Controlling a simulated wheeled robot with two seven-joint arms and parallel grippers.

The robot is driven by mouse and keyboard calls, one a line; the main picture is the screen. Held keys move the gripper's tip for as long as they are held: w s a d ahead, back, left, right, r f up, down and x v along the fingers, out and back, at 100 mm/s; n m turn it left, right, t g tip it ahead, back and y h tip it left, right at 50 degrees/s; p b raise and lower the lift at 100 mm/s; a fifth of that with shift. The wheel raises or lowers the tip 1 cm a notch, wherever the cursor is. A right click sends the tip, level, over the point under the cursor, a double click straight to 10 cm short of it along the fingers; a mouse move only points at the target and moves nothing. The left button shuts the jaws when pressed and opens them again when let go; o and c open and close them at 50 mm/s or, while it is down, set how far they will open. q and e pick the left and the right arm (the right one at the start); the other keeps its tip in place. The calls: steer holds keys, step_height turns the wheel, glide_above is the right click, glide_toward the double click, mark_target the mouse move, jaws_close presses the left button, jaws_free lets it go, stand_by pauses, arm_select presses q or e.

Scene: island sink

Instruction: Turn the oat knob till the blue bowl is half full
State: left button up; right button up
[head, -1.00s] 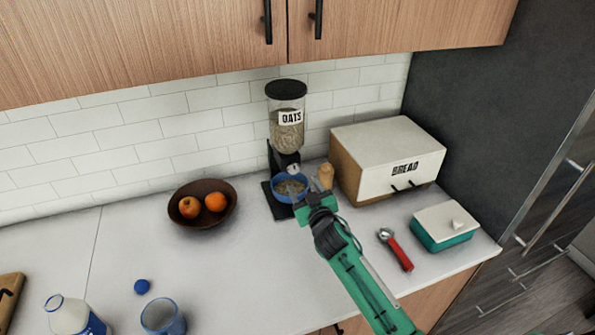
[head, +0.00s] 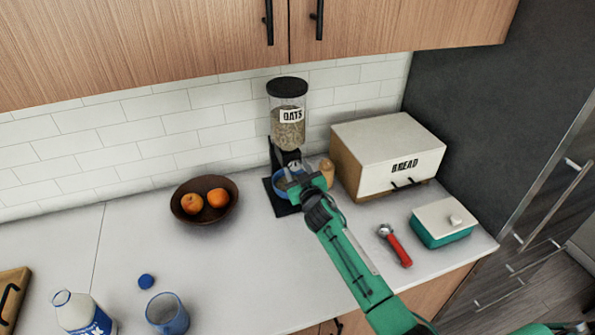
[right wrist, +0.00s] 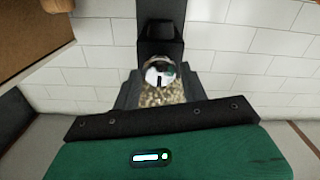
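The oat dispenser (head: 288,122) stands against the tiled wall, with oats in its clear hopper. Its pale knob (right wrist: 158,73) shows in the right wrist view, which looks upside down, with hopper oats (right wrist: 163,96) beside it. The blue bowl (head: 281,187) sits on the dispenser's black base under the spout. My gripper hides most of the bowl, so its fill level cannot be seen now. My right gripper (head: 296,169) is right in front of the knob; contact and finger opening cannot be made out. My left gripper is not in view.
A wooden shaker (head: 327,171) and the bread box (head: 385,150) stand close on the right. A fruit bowl (head: 176,204) is on the left. A red-handled tool (head: 399,250) and a teal box (head: 440,232) lie right of my arm.

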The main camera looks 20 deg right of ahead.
steer(key=c, duration=0.6)
steer(key=shift+o, duration=0.2)
steer(key=shift+m, duration=0.3)
steer(key=shift+m, duration=1)
steer(key=m, duration=0.3)
steer(key=shift+m+b, duration=0.3)
steer(key=shift+b, duration=0.1)
steer(key=m, duration=0.5)
steer(key=shift+m, duration=0.4)
